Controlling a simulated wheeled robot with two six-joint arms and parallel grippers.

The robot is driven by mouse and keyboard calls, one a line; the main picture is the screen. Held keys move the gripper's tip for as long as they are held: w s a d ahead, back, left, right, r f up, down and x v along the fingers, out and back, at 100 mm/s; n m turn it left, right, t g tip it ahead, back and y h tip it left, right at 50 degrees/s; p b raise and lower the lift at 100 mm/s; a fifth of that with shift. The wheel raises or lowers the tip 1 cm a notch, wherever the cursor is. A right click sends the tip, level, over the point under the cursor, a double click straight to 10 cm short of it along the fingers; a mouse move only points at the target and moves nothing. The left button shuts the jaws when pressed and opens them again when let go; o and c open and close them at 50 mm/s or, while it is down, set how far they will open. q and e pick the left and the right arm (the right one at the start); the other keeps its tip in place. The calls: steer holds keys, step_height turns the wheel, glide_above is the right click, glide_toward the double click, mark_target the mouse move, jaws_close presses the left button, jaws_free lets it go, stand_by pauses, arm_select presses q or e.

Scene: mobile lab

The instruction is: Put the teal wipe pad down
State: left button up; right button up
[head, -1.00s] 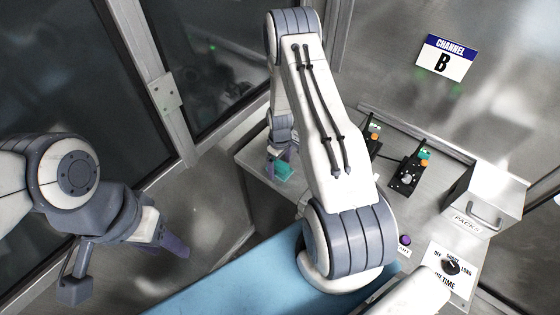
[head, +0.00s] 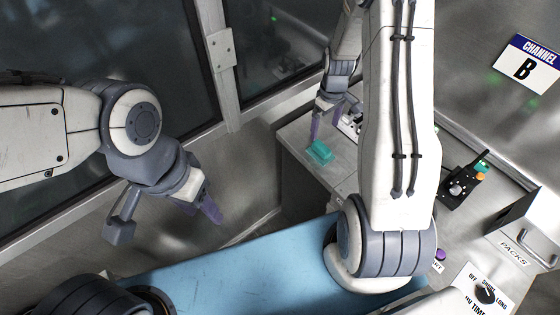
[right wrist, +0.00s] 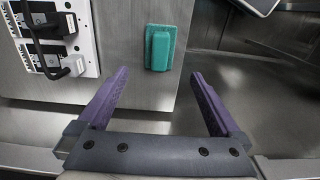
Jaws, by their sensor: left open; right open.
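The teal wipe pad (head: 320,152) lies on the grey metal counter (head: 292,140), close to its left edge in the head view. In the right wrist view the pad (right wrist: 160,48) lies flat near the counter's edge, beyond the fingertips. My right gripper (right wrist: 154,82) is open and empty, its purple fingers apart and clear of the pad. In the head view my right gripper (head: 327,122) is just above and beside the pad, partly behind my own arm. My left gripper (head: 212,208) is open at the left, away from the counter, with nothing seen in it.
A white-plated device with black connectors (right wrist: 52,40) sits left of the pad in the right wrist view. A black switch box (head: 464,184), a PACKS bin (head: 520,235) and a dial panel (head: 484,290) stand at the right. A blue surface (head: 240,275) lies in front.

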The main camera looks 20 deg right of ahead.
steer(key=s+a+r+n, duration=0.1)
steer(key=s+a+r, duration=0.2)
steer(key=a+r, duration=0.5)
steer(key=s+a+r+n, duration=0.1)
steer(key=s+a+r, duration=0.3)
steer(key=a, duration=0.7)
steer(key=s+a+r, duration=0.3)
steer(key=s+a, duration=0.1)
steer(key=s, duration=0.4)
steer(key=s+a+r+n+y, duration=0.1)
steer(key=s+a+r, duration=0.2)
steer(key=s, duration=0.6)
steer(key=shift+s+a+r, duration=0.2)
steer(key=shift+a+r, duration=0.15)
steer(key=shift+r, duration=0.2)
steer(key=shift+f+b, duration=0.3)
